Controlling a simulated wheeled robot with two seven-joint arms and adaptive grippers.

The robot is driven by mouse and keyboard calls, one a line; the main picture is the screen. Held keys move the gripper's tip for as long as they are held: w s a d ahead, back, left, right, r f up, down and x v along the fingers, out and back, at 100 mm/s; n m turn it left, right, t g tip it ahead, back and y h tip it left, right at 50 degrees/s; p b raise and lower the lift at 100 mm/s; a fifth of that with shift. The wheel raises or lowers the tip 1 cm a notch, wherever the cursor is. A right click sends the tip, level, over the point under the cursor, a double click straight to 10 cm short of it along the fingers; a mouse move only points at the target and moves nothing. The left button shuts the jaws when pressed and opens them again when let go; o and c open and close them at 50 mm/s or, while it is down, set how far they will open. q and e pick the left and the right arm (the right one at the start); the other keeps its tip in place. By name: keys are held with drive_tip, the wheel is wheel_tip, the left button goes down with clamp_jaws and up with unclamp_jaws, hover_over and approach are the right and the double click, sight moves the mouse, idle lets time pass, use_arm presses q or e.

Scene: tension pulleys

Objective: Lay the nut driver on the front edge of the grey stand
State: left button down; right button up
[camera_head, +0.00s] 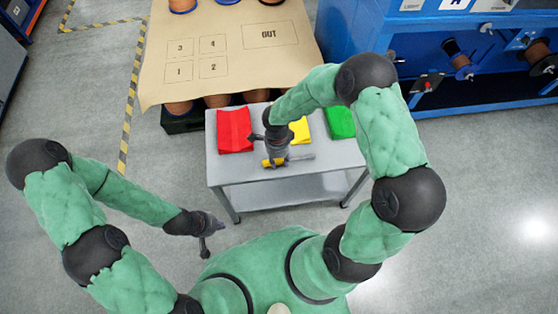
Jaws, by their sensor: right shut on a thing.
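The grey stand (226,172) is a small table with a lower shelf in front of me. My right gripper (275,152) reaches down over the front part of its top and is shut on the nut driver. The nut driver (272,162) has a yellow handle, and its thin grey shaft points right, near the front edge. I cannot tell whether it touches the top. My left gripper (205,248) hangs over the floor, left of and nearer to me than the stand. Its fingers are too small to judge.
On the stand lie a red bin or mat (234,130), a yellow one (300,130) partly behind my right gripper, and a green one (339,122). A brown sheet (225,35) marked with numbers and OUT lies behind. Blue shelving with spools (440,60) stands at the right.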

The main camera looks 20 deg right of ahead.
drive_tip(key=shift+r, duration=0.1)
drive_tip(key=o, duration=1.2)
drive_tip(key=shift+c, duration=0.2)
